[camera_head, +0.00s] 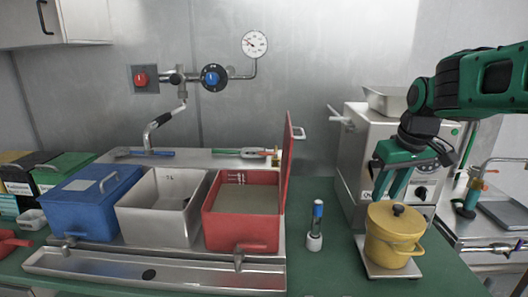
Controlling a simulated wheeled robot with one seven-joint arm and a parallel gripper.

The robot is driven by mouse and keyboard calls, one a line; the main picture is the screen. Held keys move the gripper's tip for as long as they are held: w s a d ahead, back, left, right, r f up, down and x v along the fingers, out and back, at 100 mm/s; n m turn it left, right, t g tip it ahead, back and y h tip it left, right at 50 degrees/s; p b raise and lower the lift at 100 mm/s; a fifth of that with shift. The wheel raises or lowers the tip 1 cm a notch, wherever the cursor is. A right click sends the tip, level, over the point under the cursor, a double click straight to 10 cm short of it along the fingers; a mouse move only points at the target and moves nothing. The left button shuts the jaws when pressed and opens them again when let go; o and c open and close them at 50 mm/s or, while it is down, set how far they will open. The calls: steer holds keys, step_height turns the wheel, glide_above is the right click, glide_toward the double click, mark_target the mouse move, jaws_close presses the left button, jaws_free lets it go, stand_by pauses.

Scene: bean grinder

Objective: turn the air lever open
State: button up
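No part is clearly marked as an air lever. On the back wall a pipe carries a red knob (141,79), a round blue knob (213,78) and a dial gauge (255,44). A pale lever-like handle (340,115) sticks out from the upper left of the steel machine (370,150). My gripper (387,194) points down in front of this machine, just above and left of the yellow pot's lid. Its two green fingers are apart, with nothing seen between them. The fingertips are partly hidden near the pot.
The yellow lidded pot (393,236) stands on a small plate below my gripper. Blue (90,200), steel (160,212) and red (240,215) bins stand left; the red lid is raised. A blue-capped tube (317,222) stands on the green counter. Pipework (500,248) lies right.

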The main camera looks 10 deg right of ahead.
steer(key=w+a+r+n+t+y, duration=0.15)
steer(key=w+a+r+n, duration=0.35)
steer(key=w, duration=0.6)
steer(key=w+a+r+n+t, duration=0.25)
steer(key=w+a+r, duration=0.45)
steer(key=w, duration=0.4)
steer(key=w+a+r+n+t+y, duration=0.1)
steer(key=w+a+r+n+t, duration=0.1)
steer(key=w+a+r+n, duration=0.65)
steer(key=g+h, duration=0.3)
steer(key=g, duration=0.4)
glide_toward(263, 153)
steer(key=shift+m+y, duration=0.25)
steer(key=shift+m, duration=0.15)
steer(key=x, duration=0.7)
steer(key=shift+w+d+f, duration=0.25)
steer(key=shift+w, duration=0.1)
jaws_close()
